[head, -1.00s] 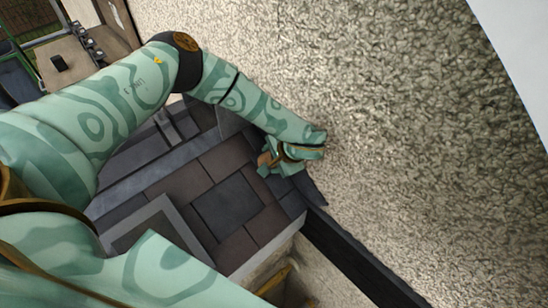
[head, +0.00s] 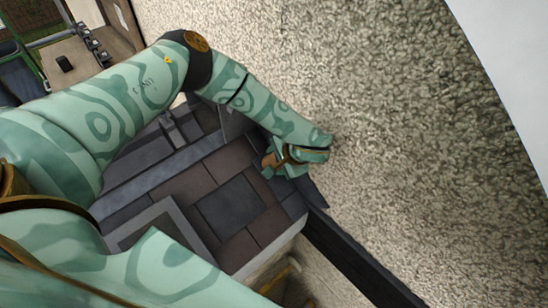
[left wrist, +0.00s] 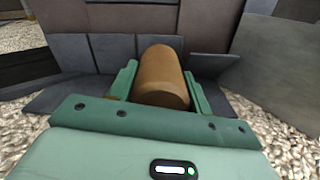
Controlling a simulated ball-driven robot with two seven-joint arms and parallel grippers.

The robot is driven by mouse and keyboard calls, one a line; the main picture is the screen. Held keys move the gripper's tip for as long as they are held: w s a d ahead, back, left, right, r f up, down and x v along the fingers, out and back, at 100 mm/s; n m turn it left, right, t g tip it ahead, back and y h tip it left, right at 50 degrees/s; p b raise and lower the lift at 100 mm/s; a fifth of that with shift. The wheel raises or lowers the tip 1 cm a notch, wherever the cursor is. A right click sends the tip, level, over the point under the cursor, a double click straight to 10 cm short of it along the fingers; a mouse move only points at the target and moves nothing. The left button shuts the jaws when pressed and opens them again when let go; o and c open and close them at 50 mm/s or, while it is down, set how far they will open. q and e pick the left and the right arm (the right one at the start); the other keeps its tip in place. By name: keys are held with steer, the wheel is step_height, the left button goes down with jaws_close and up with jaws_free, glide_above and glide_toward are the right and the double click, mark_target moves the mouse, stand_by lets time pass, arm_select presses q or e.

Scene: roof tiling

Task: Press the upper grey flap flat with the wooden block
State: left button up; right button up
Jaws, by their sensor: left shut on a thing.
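My left gripper (head: 272,165) is shut on the wooden block (left wrist: 162,78), a brown piece with a rounded top. The block stands between both green fingers in the left wrist view, and only a small brown bit of it shows in the head view. A grey flap (left wrist: 285,58) rises at a slant at the right of the left wrist view. In the head view a grey flap (head: 234,122) shows partly behind my forearm. I cannot tell whether the block touches a flap. My right gripper is out of view.
Brown and dark grey tiles (head: 232,205) cover the small roof. A grey-framed window (head: 178,212) is set in it. A dark strip (head: 355,258) runs down from the roof corner. A table (head: 70,62) stands far at upper left.

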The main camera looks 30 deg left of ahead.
arm_select(q)
steer(key=shift+p+v, duration=1.9)
steer(key=shift+v, duration=0.85)
